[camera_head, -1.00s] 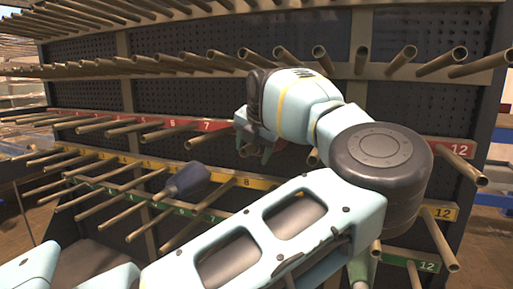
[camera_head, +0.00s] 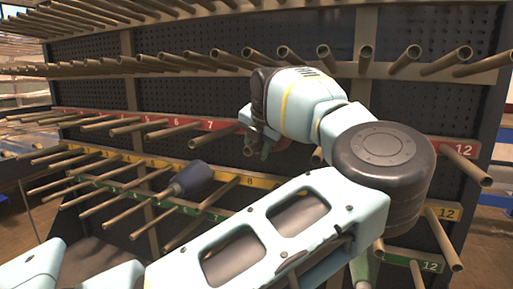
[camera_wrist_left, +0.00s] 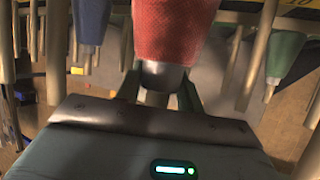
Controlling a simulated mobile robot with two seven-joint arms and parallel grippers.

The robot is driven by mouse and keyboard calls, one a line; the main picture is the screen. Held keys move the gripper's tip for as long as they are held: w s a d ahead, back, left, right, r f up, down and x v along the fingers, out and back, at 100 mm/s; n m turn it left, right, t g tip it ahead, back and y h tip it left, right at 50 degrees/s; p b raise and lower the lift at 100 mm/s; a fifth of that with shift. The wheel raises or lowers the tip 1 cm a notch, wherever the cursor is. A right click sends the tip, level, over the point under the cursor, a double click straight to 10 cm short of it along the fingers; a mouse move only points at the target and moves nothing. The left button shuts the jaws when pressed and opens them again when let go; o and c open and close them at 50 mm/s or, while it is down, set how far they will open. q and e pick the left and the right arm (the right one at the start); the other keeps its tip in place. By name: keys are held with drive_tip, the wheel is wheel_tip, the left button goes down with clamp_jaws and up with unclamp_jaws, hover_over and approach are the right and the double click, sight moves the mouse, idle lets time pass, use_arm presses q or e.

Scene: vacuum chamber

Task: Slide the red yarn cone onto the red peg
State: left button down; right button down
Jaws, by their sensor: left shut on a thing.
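The red yarn cone (camera_wrist_left: 175,30) fills the top middle of the left wrist view, its grey end towards me. My left gripper (camera_wrist_left: 162,85) is shut on that grey end, one finger on each side. In the head view my left gripper (camera_head: 258,145) is in front of the red-labelled row, right of label 7, and the cone is mostly hidden behind it and my arm. The red-labelled strip (camera_head: 180,124) carries several bare tan pegs. I cannot tell which is the red peg or whether the cone touches one. My right gripper is not seen.
A dark blue cone (camera_head: 192,178) sits on a lower peg; a blue cone (camera_wrist_left: 90,20) and a green cone (camera_wrist_left: 285,55) flank the held cone in the wrist view. Rows of pegs stick out above and below, with a yellow strip (camera_head: 257,182) and a green strip (camera_head: 205,212).

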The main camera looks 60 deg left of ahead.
use_arm(q)
drive_tip(key=shift+w+a, duration=0.45)
drive_tip(key=shift+w, duration=0.1)
drive_tip(key=c, duration=0.8)
unclamp_jaws()
drive_tip(key=shift+c, duration=0.2)
drive_tip(key=shift+s, duration=0.1)
